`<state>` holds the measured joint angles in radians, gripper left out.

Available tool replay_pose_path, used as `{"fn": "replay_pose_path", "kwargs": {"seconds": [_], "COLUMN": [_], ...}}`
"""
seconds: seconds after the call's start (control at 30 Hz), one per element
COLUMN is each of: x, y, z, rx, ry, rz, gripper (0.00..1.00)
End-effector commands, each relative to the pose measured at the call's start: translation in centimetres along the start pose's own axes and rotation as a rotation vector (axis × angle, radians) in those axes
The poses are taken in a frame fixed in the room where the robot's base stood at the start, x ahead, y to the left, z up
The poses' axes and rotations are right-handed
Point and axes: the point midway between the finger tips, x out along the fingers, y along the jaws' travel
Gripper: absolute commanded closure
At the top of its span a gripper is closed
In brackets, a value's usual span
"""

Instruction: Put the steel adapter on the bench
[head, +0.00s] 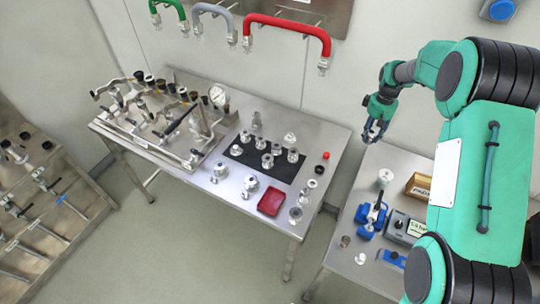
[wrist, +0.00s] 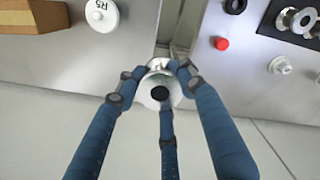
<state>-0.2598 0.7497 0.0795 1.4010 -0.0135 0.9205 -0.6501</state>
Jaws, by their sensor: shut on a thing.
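My gripper (head: 374,132) is in the air above the back edge of the right-hand steel table, close to the wall. In the wrist view its blue fingers (wrist: 158,88) are closed around a shiny, round steel piece with a flange and a dark central hole, the steel adapter (wrist: 160,76). The fingers cover part of it, and I cannot make it out clearly in the head view. The larger steel bench (head: 325,128) stands to the left of my gripper. The right-hand table (head: 390,160) lies below it.
The bench bears a black mat (head: 238,158) with several steel fittings, a red tray (head: 271,201), a red cap (head: 326,155) and a pipe rig (head: 150,115). The right table bears a blue vise (head: 370,215) and a wooden block (head: 418,186). A narrow gap separates the tables.

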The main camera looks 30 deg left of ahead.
Motion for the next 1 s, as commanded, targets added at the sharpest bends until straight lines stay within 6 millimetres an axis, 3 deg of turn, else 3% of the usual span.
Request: {"fn": "replay_pose_path", "kwargs": {"seconds": [0.1, 0.4, 0.7, 1.0], "x": [-0.1, -0.2, -0.2, -0.3], "y": [-3.8, -13.8, -24.6, -36.0], "z": [-3.6, -10.9, -16.7, -20.9], "rx": [-0.068, -0.230, -0.387, -0.541], "ry": [0.000, -0.002, -0.005, -0.007], "rz": [0.002, 0.005, 0.008, 0.012], "gripper": [0.96, 0.96, 0.96, 0.96]}}
